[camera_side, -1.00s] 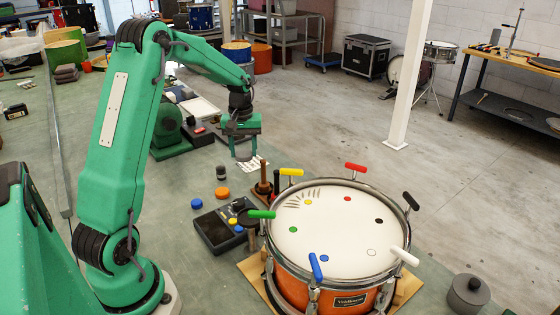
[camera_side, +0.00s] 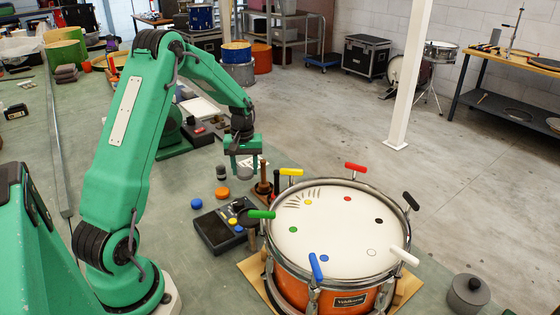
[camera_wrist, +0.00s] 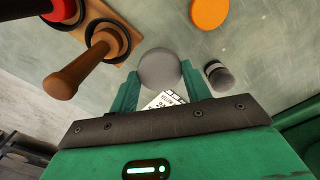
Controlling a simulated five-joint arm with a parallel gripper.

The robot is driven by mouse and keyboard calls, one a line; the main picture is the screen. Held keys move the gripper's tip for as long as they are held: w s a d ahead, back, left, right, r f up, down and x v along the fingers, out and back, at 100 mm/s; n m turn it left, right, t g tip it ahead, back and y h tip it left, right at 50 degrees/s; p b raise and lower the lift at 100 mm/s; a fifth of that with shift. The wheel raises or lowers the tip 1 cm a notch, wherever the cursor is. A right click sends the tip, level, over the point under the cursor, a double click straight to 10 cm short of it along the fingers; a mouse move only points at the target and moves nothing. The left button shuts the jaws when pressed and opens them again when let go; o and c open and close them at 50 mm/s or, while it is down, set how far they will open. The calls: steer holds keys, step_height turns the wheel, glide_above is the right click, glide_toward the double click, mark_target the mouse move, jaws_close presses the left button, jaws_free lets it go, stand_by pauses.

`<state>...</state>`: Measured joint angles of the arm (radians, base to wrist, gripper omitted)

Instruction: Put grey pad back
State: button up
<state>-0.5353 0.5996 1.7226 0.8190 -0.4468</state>
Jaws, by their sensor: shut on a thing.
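The grey pad (camera_side: 245,173) is a round disc held between the fingertips of my gripper (camera_side: 243,166). In the wrist view the pad (camera_wrist: 160,68) shows between the two green fingers of my gripper (camera_wrist: 161,80), which is shut on it. The held pad is above the green bench, behind the drum (camera_side: 335,235) and left of its rim. A white printed card (camera_wrist: 165,100) shows partly behind the gripper in the wrist view. I cannot tell the exact height of the pad above the bench.
An upright wooden peg (camera_wrist: 78,68) stands close by on a wooden base. A small dark cylinder (camera_side: 221,173), an orange disc (camera_side: 222,193), a blue disc (camera_side: 197,204) and a black box (camera_side: 218,232) with coloured buttons lie nearby. Coloured handles ring the drum rim.

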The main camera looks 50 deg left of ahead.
mark_target(245, 170)
steer(key=shift+f, duration=1.7)
steer(key=shift+f, duration=0.1)
steer(key=o, duration=1)
steer(key=shift+o, duration=0.2)
step_height(245, 170, up, 12)
